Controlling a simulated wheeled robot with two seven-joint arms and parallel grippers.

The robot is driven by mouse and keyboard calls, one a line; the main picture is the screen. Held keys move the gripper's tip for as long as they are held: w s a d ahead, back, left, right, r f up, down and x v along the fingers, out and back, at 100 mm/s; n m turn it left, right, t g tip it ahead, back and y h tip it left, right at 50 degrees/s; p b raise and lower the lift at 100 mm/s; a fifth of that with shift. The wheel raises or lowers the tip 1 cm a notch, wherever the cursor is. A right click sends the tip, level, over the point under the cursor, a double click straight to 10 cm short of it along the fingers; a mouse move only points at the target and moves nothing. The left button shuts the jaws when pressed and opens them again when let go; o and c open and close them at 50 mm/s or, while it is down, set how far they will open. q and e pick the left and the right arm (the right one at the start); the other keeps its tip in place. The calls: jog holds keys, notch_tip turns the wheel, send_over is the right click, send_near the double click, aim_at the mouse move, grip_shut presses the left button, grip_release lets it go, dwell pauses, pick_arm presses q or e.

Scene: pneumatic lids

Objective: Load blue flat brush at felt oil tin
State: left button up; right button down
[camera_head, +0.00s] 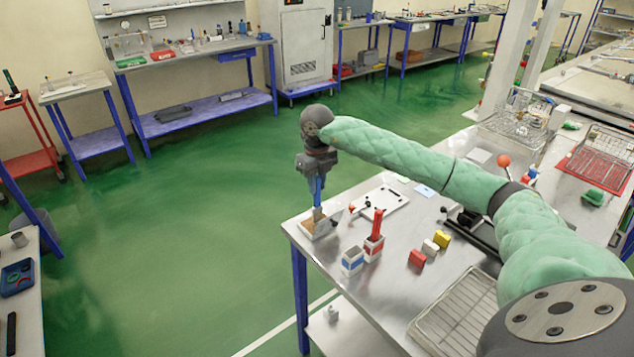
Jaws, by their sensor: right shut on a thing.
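My right gripper (317,178) points down at the left end of the metal bench and is shut on the blue flat brush (318,191). The brush hangs upright with its pale lower end down at the felt oil tin (308,228), a small open box with a tan inside. I cannot tell whether the bristles touch the felt. A white holder with a blue band (352,262) stands nearer and seems empty. Beside it a white holder with a red band (373,250) carries a red brush (377,224). My left gripper is out of view.
Red (416,259), white (430,248) and yellow (442,239) blocks sit right of the holders. A white plate (381,202) with small black-and-red parts lies behind. A wire tray (455,318) lies at the front. The bench's left edge is close to the tin.

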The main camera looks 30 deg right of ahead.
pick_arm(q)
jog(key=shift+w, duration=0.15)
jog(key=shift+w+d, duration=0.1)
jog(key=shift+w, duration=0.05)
pick_arm(e)
jog(key=shift+f, duration=0.1)
pick_arm(q)
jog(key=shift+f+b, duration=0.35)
jog(key=shift+b, duration=0.05)
pick_arm(e)
jog(key=shift+f, duration=0.35)
dwell(0.5)
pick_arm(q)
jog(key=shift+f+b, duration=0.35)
pick_arm(e)
jog(key=shift+f, duration=0.15)
dwell(1.4)
